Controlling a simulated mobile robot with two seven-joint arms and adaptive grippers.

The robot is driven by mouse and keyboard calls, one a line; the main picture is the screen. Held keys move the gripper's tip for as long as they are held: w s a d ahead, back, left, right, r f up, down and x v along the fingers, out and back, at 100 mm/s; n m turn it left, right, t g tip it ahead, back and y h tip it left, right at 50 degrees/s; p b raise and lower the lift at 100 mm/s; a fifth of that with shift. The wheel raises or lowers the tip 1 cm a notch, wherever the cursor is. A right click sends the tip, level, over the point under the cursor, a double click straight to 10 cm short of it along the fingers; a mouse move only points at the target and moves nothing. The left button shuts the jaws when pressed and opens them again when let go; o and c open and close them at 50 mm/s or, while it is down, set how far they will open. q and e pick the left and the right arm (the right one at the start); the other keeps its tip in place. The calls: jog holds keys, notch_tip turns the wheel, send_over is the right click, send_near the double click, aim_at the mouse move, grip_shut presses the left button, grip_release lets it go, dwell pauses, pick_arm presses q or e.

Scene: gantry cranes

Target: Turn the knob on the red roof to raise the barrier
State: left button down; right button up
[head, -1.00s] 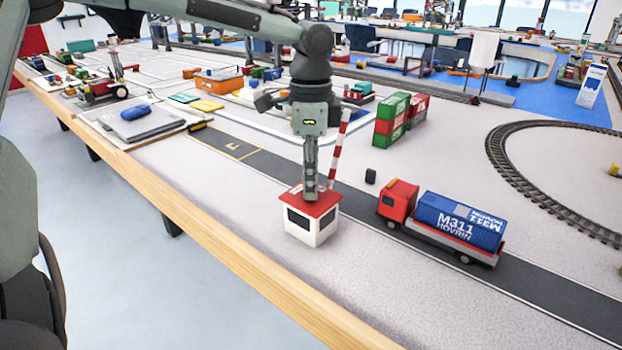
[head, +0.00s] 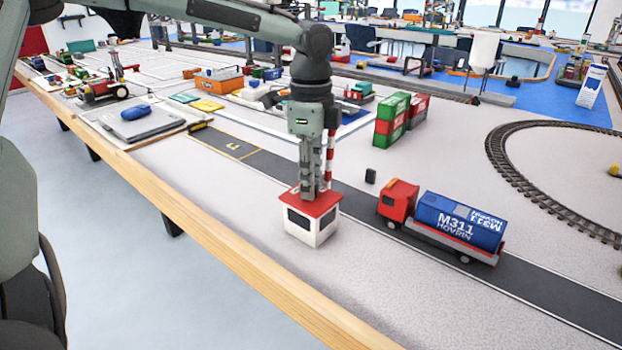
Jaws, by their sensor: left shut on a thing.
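The small white booth (head: 311,229) with dark windows and a red roof (head: 327,203) stands on the table near its front edge, beside the grey road. My left gripper (head: 309,194) points straight down onto the roof and is shut on the knob, which its fingers hide. The red-and-white barrier (head: 329,160) stands raised, close to upright, just behind the gripper and partly hidden by it. My right gripper is not in view.
A red truck (head: 398,199) with a blue tank container (head: 460,220) stands on the road right of the booth. A small black block (head: 370,176) is near it. Stacked green and red containers (head: 392,118) stand behind. Curved rail track (head: 510,180) lies at the right.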

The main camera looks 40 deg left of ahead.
pick_arm(q)
jog(key=c, duration=1.7)
grip_release()
jog(key=o, duration=0.4)
jog(key=shift+r, duration=0.25)
notch_tip(320, 180, up, 12)
jog(key=shift+f, duration=0.25)
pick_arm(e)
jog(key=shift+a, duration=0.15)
